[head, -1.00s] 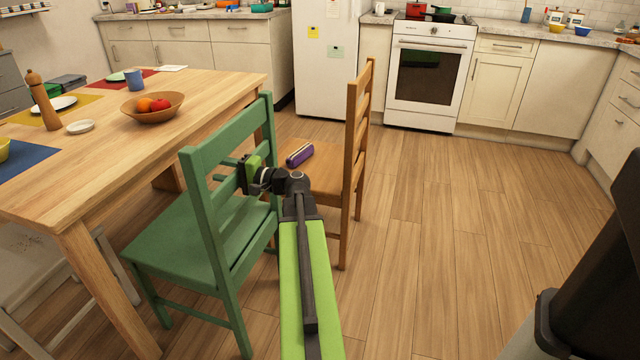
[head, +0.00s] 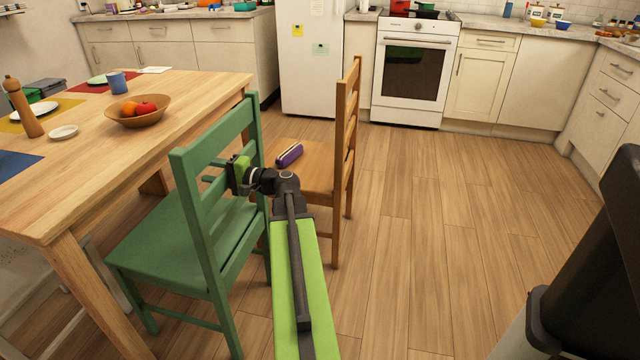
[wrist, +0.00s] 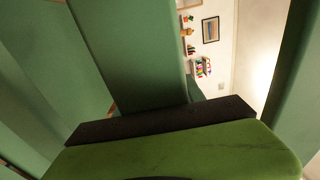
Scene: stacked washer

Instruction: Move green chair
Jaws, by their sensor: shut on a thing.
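The green chair (head: 187,243) stands upright beside the wooden table, its seat towards the table and its slatted back towards me. My gripper (head: 226,174) is at the chair's back and shut on one of its slats. My arm reaches to it from the bottom of the head view. In the wrist view a green slat (wrist: 135,50) of the chair runs into my gripper (wrist: 165,120), and other green bars fill the left and right sides. The fingertips' far side is hidden behind the chair back.
The wooden table (head: 100,150) is close on the left, with a fruit bowl (head: 138,112). A brown chair (head: 343,150) with a purple case (head: 289,155) on its seat stands just beyond the green chair. Floor (head: 440,230) is free to the right. A dark bin-like object (head: 590,270) is at the right edge.

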